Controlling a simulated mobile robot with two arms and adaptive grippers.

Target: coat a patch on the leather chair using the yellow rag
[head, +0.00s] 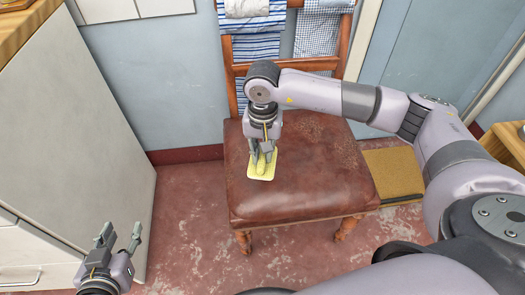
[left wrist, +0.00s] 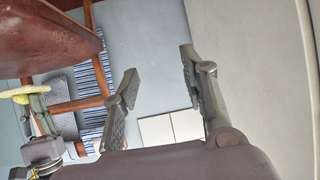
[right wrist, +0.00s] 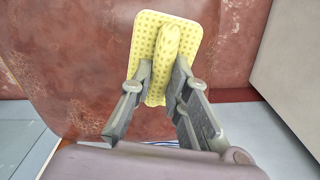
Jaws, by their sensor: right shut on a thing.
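The leather chair (head: 305,190) has a worn brown seat and a wooden frame, and stands in the middle of the head view. A scuffed, paler patch (head: 338,152) shows on the right part of the seat. My right gripper (head: 262,160) points down over the seat's left part, shut on the yellow rag (head: 262,174). In the right wrist view the fingers pinch a raised fold of the rag (right wrist: 165,60), and its flat part spreads over the leather. The rag appears to touch the seat. My left gripper (head: 120,238) is open and empty, low at the left, away from the chair.
Striped and checked cloths (head: 255,45) hang over the chair's back. A white cabinet (head: 75,130) stands at the left. A tan mat or box (head: 395,174) lies right of the chair. Red worn floor (head: 190,220) is clear between cabinet and chair.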

